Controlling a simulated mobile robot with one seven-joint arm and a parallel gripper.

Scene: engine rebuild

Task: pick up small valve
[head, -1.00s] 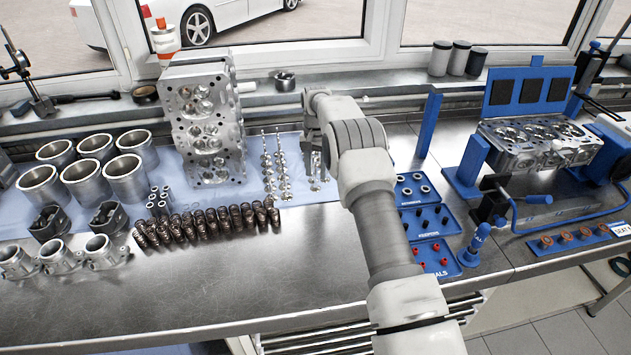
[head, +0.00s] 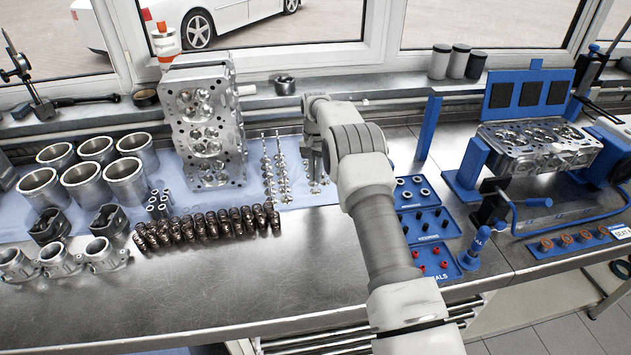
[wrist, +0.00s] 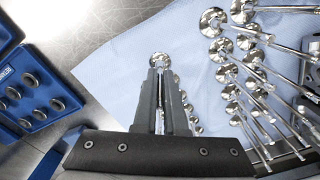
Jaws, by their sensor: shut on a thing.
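My gripper (wrist: 163,72) is shut on a small valve (wrist: 158,60), whose shiny round head shows at the fingertips in the wrist view. Its stem is mostly hidden between the fingers. In the head view my gripper (head: 314,172) is low over the blue cloth, beside the short row of valves (head: 325,172), and hides part of that row. I cannot tell whether the held valve is clear of the cloth.
Larger valves (wrist: 250,75) crowd close on the right in the wrist view. Blue parts trays (head: 420,222) lie to the right.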

